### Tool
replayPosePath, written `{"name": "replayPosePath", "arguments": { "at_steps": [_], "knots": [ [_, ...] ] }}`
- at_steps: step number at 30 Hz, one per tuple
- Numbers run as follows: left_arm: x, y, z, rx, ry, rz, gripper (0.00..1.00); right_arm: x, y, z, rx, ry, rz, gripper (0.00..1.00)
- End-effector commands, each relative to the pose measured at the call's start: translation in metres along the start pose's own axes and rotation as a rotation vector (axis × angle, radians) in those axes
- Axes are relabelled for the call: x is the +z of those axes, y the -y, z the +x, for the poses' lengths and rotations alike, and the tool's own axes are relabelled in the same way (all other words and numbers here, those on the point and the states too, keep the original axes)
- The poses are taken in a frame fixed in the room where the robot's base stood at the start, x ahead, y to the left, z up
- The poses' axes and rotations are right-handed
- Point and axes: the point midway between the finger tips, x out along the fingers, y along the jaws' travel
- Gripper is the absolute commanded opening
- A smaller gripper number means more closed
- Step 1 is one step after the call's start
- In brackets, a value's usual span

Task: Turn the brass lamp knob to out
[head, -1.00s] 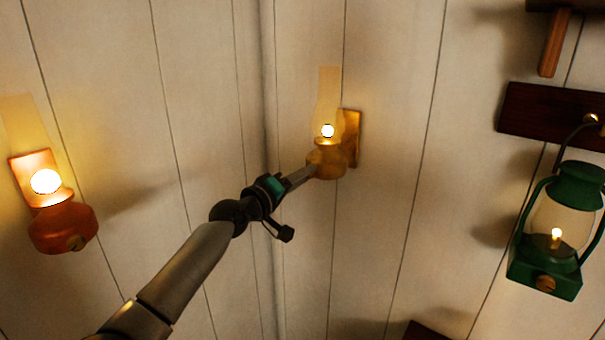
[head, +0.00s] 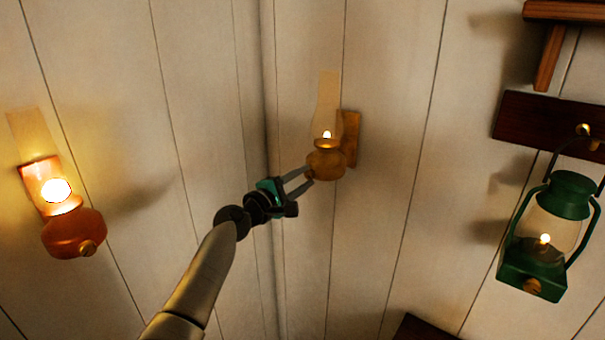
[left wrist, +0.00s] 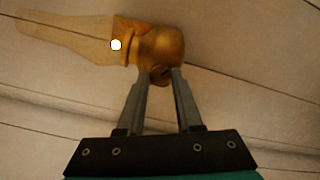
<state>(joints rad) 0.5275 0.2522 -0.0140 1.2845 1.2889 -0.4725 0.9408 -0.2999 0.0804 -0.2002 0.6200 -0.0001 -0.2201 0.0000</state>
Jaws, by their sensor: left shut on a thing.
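The brass lamp (head: 326,161) hangs on the wall just right of the corner, with a small lit flame inside its glass chimney. In the left wrist view the brass lamp (left wrist: 158,44) lies sideways, and its knob (left wrist: 160,76) shows between my fingertips. My left gripper (head: 308,176) reaches up to the lamp's lower left side and is shut on the knob. In the head view the fingers hide the knob. My right gripper is in neither view.
A copper lamp (head: 73,232) with a bright flame is on the wall at left. A green lantern (head: 534,262) with a small flame hangs at right from a dark wooden board (head: 540,128). The wall around the brass lamp is clear.

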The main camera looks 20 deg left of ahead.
Motion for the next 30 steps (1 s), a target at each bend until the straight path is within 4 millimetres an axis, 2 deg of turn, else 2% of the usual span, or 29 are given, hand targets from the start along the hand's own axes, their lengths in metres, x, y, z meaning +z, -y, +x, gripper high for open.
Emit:
{"name": "replayPosePath", "arguments": {
  "at_steps": [9,30],
  "knots": [
    [0.0003,0.0001,0.0000,0.000,0.000,-0.305,0.00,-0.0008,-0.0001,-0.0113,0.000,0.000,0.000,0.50],
    [0.0007,0.0008,0.0004,-0.001,0.001,-0.969,0.00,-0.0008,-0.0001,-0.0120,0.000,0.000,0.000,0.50]
  ]
}}
